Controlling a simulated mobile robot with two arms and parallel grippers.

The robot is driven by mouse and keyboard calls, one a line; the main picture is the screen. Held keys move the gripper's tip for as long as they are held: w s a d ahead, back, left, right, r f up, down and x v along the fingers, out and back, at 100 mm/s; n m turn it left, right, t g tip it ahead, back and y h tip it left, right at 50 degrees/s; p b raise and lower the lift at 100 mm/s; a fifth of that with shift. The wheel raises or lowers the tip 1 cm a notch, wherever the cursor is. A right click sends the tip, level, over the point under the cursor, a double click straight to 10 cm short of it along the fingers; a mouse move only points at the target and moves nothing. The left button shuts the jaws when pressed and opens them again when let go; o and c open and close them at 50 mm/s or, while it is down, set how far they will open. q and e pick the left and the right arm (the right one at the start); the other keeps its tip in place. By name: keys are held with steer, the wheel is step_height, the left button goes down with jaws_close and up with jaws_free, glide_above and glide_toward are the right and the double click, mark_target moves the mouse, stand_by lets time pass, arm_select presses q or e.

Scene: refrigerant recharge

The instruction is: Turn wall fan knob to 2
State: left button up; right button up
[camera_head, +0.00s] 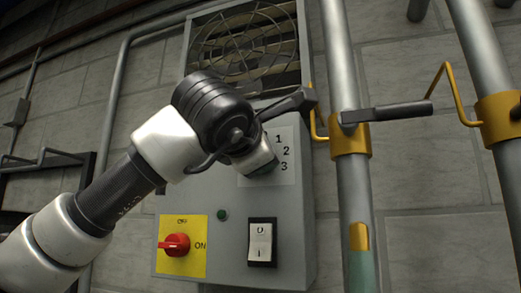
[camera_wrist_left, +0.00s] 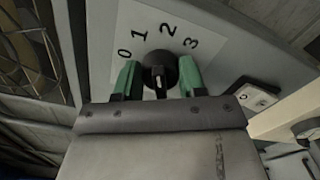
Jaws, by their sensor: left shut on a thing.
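The fan knob (camera_wrist_left: 160,66) is a round black knob on a white dial plate (camera_head: 286,172) with the numbers 0, 1, 2 and 3 around it. In the left wrist view it sits between the two green fingers of my left gripper (camera_wrist_left: 158,73), which is shut on it. A pale mark shows on the knob's near side; I cannot tell which number it is set to. My right gripper is in neither view.
A fan grille (camera_head: 240,40) is above. Vertical pipes with yellow fittings and a dark lever (camera_head: 392,112) stand close on the right.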

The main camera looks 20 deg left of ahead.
arm_select(q)
steer(key=shift+d+m, duration=0.1)
steer(key=shift+m, duration=1.3)
steer(key=shift+f, duration=0.1)
steer(key=o, duration=0.9)
steer(key=shift+s, duration=0.1)
